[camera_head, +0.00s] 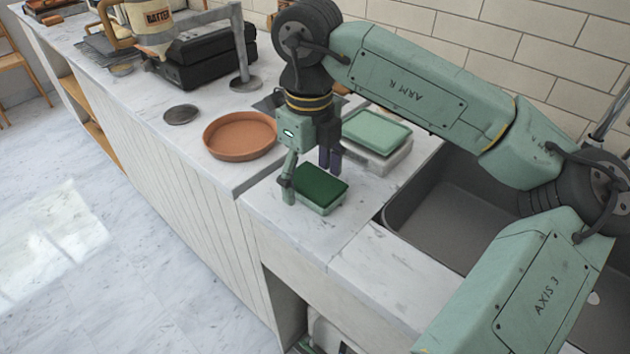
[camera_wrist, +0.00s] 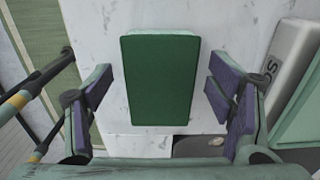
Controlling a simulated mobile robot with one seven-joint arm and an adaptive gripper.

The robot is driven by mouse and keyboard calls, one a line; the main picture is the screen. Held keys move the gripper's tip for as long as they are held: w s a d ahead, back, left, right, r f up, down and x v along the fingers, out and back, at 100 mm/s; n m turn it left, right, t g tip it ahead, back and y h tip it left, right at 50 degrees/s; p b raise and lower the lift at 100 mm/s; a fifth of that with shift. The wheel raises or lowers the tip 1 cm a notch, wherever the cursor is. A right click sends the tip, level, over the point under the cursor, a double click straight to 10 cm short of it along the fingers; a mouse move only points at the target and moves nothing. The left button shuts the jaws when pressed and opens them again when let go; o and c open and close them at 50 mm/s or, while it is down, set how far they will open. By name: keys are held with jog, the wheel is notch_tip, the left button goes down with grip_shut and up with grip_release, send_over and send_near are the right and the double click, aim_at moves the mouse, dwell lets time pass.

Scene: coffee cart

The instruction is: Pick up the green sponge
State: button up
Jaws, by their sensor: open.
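The green sponge (camera_head: 320,187) is a dark green scouring pad on a lighter green body, lying flat on the white marble counter near its front edge. In the wrist view the sponge (camera_wrist: 158,80) lies centred ahead of my gripper, its long side running away from the camera. My gripper (camera_head: 309,172) is open above and around the sponge in the head view. No contact shows.
A pale green-lidded container (camera_head: 376,131) stands just behind the sponge. A terracotta dish (camera_head: 240,135) sits to the left on the counter. A dark sink (camera_head: 450,228) opens at the right. Black equipment (camera_head: 207,58) stands farther left.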

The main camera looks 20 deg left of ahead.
aim_at(310, 178)
jog(key=shift+f, duration=0.3)
jog(key=shift+c, duration=0.4)
jog(key=c, duration=1)
notch_tip(310, 178, up, 10)
jog(key=shift+r+b, duration=0.1)
jog(key=shift+b, duration=0.8)
jog(key=shift+c, duration=0.2)
jog(key=o, duration=0.4)
jog(key=c, duration=0.4)
